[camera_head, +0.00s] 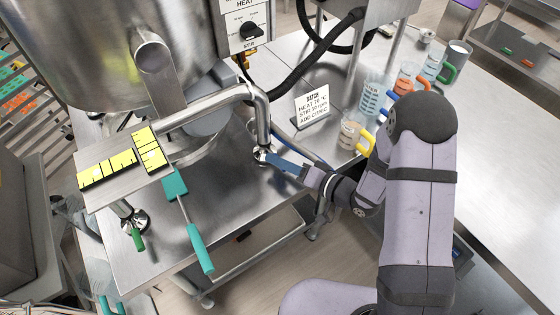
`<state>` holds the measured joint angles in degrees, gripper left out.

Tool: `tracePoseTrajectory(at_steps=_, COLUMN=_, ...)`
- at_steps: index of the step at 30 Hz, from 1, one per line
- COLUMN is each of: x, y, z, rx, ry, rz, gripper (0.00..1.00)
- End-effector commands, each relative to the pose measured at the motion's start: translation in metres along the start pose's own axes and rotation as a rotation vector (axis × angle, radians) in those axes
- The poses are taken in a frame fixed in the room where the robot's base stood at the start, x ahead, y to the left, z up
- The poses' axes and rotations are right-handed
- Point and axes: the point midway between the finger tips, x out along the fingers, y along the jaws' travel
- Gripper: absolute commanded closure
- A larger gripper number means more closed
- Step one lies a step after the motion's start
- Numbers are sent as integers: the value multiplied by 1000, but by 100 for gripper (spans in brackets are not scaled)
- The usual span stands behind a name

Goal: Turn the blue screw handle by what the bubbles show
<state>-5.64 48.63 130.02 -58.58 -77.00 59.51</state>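The blue screw handle (284,164) sticks out to the right from a round metal fitting below the bent steel pipe. My gripper (308,174) is at its outer right end, its fingertips touching or overlapping it. The fingers are too small in view to tell whether they are shut on it. Two yellow bubble vials with black marks lie on a steel plate: a long one (107,169) at left and a shorter one (151,149) set crosswise. The bubbles themselves are too small to read clearly.
A green handle (138,239) sits at the front left fitting. A teal scraper (194,235) lies on the steel table. A batch sign (312,106), jugs (351,131) and a large kettle (105,45) stand behind.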

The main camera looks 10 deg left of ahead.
Motion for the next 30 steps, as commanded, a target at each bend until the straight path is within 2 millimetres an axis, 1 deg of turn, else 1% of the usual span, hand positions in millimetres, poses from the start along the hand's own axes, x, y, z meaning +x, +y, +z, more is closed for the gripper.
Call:
tracePoseTrajectory(at_steps=1, x=0, y=0, z=0, rx=0, ry=0, rz=0, gripper=88)
tracePoseTrajectory(at_steps=2, x=0, y=0, z=0, rx=0, ry=0, rz=0, gripper=95)
tracePoseTrajectory(at_steps=3, x=0, y=0, z=0, rx=0, ry=0, rz=0, gripper=100)
tracePoseTrajectory(at_steps=11, x=1, y=-2, z=2, rx=4, ry=10, rz=5, gripper=100)
tracePoseTrajectory(at_steps=30, x=13, y=-15, z=17, rx=62, ry=250, rz=148, gripper=100)
